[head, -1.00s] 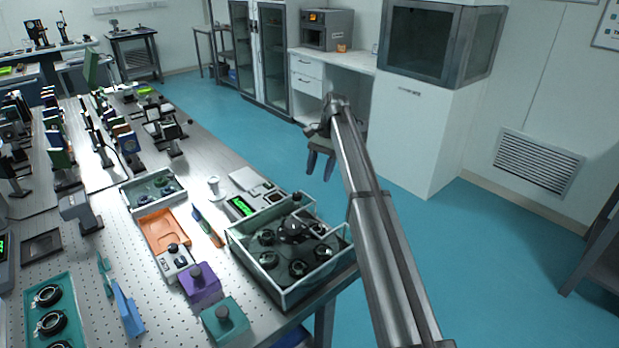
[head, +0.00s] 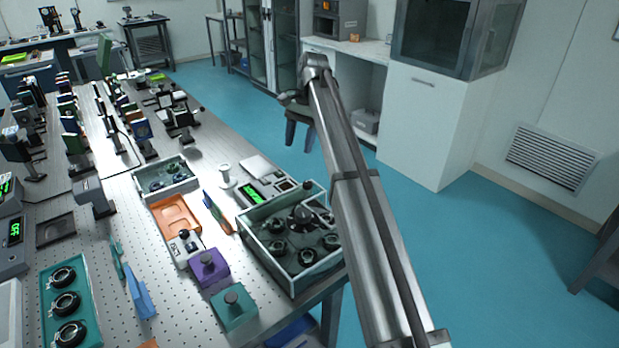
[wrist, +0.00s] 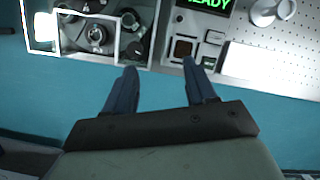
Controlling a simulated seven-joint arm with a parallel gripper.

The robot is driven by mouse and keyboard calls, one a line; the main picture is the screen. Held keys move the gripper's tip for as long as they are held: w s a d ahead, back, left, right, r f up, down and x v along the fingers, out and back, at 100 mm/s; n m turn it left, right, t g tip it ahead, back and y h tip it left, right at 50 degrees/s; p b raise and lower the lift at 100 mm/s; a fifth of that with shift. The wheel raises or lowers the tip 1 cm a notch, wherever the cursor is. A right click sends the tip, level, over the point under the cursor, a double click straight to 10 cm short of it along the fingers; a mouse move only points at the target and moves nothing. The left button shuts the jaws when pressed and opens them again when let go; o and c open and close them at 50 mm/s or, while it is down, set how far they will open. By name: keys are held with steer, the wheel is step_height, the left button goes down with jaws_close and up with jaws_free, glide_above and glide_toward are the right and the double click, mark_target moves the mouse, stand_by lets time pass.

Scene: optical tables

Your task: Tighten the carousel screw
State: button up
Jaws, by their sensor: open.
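The carousel appears to be the ring of several dark round lens mounts around a central knob (head: 302,216), inside a clear-walled box (head: 268,262) at the table's right edge. In the wrist view part of the box and its mounts (wrist: 97,34) show at the upper left. I cannot make out the screw clearly. My gripper (head: 298,138) is open and empty, beyond the box and past the table edge, over the floor. In the wrist view its two blue fingers (wrist: 160,72) are apart, with their tips just short of the table edge and touching nothing.
A small panel with a green READY display (wrist: 205,4) lies beside the box. A white spool-like post (head: 226,176), an orange tray (head: 163,225), purple (head: 207,268) and teal (head: 234,308) blocks crowd the table left of it. Blue floor (head: 470,260) is clear to the right.

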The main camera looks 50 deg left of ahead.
mark_target(307, 183)
steer(key=s+d+r+m+t, duration=0.1)
steer(key=d+r+m+t, duration=0.25)
steer(key=d+m, duration=0.2)
steer(key=shift+m+y, duration=0.25)
steer(key=shift+y, duration=0.05)
steer(key=f, duration=1.3)
steer(key=shift+a+f, duration=0.3)
steer(key=shift+f, duration=0.1)
steer(key=shift+c, duration=0.3)
jaws_close()
